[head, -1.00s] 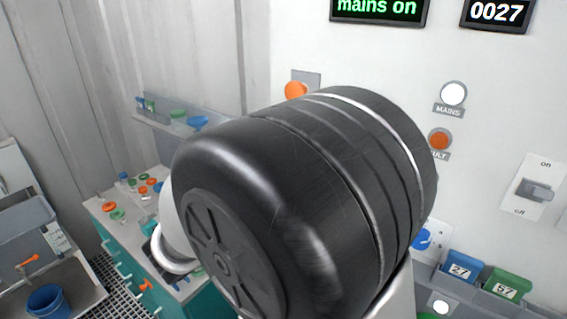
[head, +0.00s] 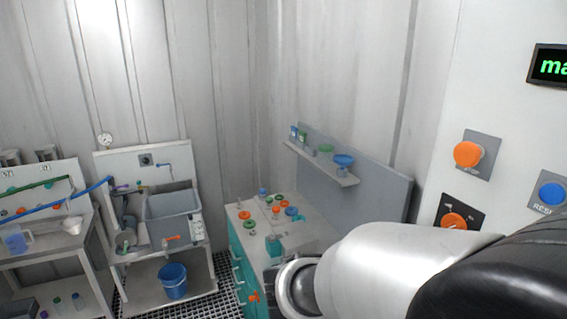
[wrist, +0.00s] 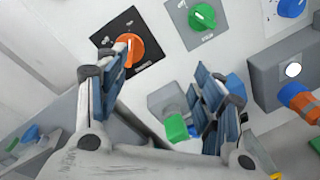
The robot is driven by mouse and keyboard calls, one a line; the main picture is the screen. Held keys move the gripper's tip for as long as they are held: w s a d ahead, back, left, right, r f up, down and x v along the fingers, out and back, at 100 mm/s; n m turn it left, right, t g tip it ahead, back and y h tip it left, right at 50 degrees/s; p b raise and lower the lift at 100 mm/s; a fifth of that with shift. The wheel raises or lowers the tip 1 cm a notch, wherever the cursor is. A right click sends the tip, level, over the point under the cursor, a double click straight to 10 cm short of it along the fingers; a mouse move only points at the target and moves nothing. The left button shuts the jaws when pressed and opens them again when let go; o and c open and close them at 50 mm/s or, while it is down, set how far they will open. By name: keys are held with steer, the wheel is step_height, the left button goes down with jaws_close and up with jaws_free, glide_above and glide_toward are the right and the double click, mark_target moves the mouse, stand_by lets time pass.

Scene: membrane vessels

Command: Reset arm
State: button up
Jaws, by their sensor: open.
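My gripper (wrist: 160,95) is open in the wrist view, its two blue-padded fingers apart with nothing between them. It faces a white control panel. An orange rotary knob (wrist: 137,50) on a black plate is just beyond the left fingertip; I cannot tell whether they touch. The same kind of knob shows in the head view (head: 453,221), beside my arm. In the head view my arm fills the lower right, and the gripper itself is hidden.
A green knob (wrist: 202,17) and a blue knob (wrist: 291,6) are higher on the panel. In the head view, a teal cabinet (head: 240,262) with small items stands below a wall shelf (head: 322,166). A sink (head: 173,218) and a blue bucket (head: 173,280) are further left.

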steer(key=s+a+f+m+g+y+b, duration=0.1)
steer(key=s+f+m+g+y, duration=0.1)
steer(key=s+f+m+y, duration=0.4)
steer(key=s+f+m+g+y+b, duration=0.15)
steer(key=s+f, duration=0.25)
steer(key=s, duration=0.4)
steer(key=s+a+f+m+t+y+b, duration=0.1)
steer(key=s+a+f+m+t+y, duration=0.1)
steer(key=a+y, duration=0.6)
steer(key=a+m+t, duration=0.1)
steer(key=a+m, duration=0.1)
steer(key=a, duration=0.1)
steer(key=shift+s+a+f+t+b, duration=0.2)
steer(key=shift+a+f+t+b, duration=0.1)
steer(key=shift+a+f+t, duration=0.05)
steer(key=shift+w+a+r+m+t+y, duration=0.15)
steer(key=shift+a+m+t+y, duration=0.2)
steer(key=shift+a, duration=0.1)
